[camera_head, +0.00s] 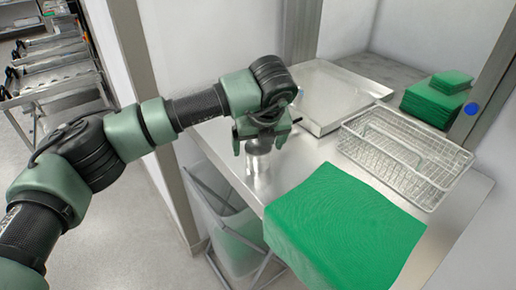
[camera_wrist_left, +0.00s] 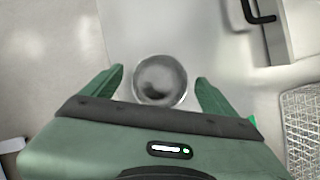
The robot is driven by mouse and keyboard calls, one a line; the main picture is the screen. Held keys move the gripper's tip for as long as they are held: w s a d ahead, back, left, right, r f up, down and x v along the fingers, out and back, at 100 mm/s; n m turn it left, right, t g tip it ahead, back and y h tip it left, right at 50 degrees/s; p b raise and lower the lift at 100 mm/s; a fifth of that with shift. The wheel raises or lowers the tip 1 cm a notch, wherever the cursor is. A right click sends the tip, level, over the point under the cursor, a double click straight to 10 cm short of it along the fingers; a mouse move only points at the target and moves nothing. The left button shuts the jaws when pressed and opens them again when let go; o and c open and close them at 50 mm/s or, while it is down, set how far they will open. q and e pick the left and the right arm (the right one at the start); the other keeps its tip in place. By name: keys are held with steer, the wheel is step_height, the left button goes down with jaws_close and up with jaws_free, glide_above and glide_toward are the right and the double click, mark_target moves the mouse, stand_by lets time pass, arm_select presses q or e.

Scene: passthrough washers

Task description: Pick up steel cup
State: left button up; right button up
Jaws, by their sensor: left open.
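The steel cup (camera_head: 259,168) stands upright on the steel counter near its left edge. In the left wrist view the cup (camera_wrist_left: 160,79) shows from above as a round rim with a dark inside. My left gripper (camera_head: 262,142) is open above the cup, and its fingers cover part of the cup's top in the head view. In the left wrist view the gripper's fingertips (camera_wrist_left: 160,76) lie on either side of the cup, with a gap on each side. My right gripper is not in view.
A green cloth (camera_head: 345,225) lies at the counter's front. A wire basket (camera_head: 405,155) stands to the right, a steel tray (camera_head: 325,95) behind, and folded green cloths (camera_head: 435,103) at the back right. The counter's left edge is close to the cup.

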arm_select(q)
steer(key=shift+w+f, duration=0.2)
steer(key=shift+f, duration=0.45)
steer(key=c, duration=1.3)
steer(key=shift+c, duration=0.9)
steer(key=shift+r, duration=0.15)
